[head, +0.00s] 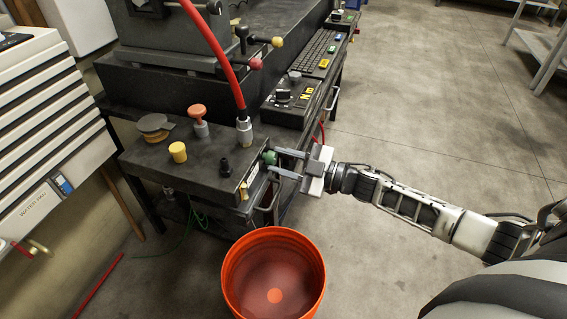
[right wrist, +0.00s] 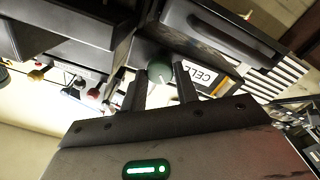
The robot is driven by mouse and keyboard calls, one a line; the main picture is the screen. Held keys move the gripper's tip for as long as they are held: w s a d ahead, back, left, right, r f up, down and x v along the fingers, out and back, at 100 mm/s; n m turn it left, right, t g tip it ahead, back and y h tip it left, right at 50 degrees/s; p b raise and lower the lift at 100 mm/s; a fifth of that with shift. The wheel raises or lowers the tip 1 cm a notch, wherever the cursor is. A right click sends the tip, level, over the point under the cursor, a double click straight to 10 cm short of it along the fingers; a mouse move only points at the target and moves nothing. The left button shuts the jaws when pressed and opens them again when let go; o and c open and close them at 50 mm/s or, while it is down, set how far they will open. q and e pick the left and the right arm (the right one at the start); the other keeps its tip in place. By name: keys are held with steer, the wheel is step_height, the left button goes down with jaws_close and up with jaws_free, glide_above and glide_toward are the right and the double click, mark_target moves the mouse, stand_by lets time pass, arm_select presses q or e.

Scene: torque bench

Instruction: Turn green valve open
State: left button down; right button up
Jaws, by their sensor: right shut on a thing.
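The green valve (head: 270,157) is a small round green knob on the right side face of the dark bench box. My right gripper (head: 280,165) reaches in from the right, with one finger on each side of the knob. The right gripper also shows in the right wrist view (right wrist: 162,88), shut on the knob. The fingers partly hide the knob in the head view. My left gripper is not in view.
An orange bucket (head: 312,262) stands on the floor below the box. A red hose (head: 222,62) rises from the box top, near an orange knob (head: 197,112) and a yellow knob (head: 178,151). A white CELL label (right wrist: 197,76) is beside the valve. Open floor lies right.

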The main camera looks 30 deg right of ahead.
steer(key=n+b, duration=0.1)
steer(key=n, duration=0.3)
steer(key=shift+f+n+b, duration=0.15)
steer(key=shift+n+b, duration=0.15)
steer(key=shift+n, duration=0.1)
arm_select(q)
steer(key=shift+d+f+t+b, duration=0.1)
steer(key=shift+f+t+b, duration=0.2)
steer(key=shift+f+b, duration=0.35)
arm_select(e)
steer(key=n, duration=0.3)
steer(key=shift+n, duration=0.4)
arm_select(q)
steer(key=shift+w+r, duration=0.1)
arm_select(e)
steer(key=shift+y, duration=0.4)
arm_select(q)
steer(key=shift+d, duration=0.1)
arm_select(e)
steer(key=o, duration=1)
steer(key=v, duration=1.6)
steer(key=shift+r, duration=0.4)
